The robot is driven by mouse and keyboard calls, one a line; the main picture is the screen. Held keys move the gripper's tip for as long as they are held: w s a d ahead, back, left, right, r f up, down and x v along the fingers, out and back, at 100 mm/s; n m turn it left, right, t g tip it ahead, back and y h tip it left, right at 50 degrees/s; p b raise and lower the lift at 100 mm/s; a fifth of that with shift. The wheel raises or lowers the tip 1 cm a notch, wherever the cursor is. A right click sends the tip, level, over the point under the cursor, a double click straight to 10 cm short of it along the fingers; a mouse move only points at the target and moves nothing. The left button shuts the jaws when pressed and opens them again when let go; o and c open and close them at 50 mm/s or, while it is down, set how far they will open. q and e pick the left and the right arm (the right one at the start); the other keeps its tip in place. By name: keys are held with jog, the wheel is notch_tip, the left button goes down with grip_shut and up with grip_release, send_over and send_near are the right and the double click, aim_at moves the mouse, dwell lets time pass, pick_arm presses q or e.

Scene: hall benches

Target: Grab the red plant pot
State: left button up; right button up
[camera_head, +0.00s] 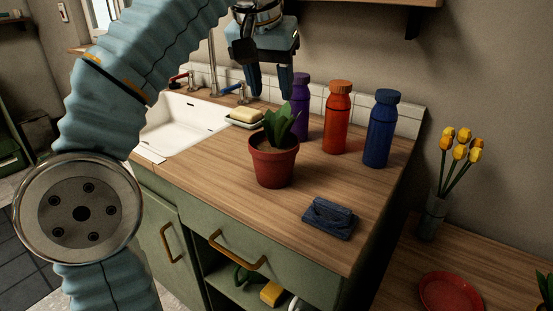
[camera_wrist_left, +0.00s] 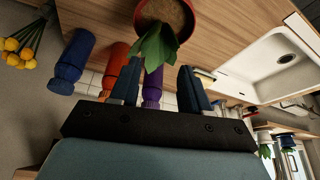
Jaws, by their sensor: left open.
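The red plant pot (camera_head: 273,168) stands upright on the wooden counter, with a green leafy plant in it. It also shows at the top of the left wrist view (camera_wrist_left: 180,14), partly cut off, its leaves pointing towards my fingers. My left gripper (camera_head: 270,92) is open, fingers pointing down, above and behind the pot, near the leaves in the picture. In the left wrist view its two fingers (camera_wrist_left: 158,86) stand apart with nothing held between them. My right gripper does not show.
Purple (camera_head: 301,108), red-orange (camera_head: 337,118) and blue (camera_head: 380,130) bottles stand right of the pot. A folded blue cloth (camera_head: 330,217) lies in front. A soap dish (camera_head: 244,118) and white sink (camera_head: 180,125) are left. A vase (camera_head: 431,219) and red plate (camera_head: 450,294) are at right.

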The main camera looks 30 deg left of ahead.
aim_at(277, 121)
pick_arm(q)
jog(key=x, duration=1)
jog(key=shift+s+d+f, duration=0.1)
jog(key=shift+d, duration=0.05)
grip_shut()
dwell(1.0)
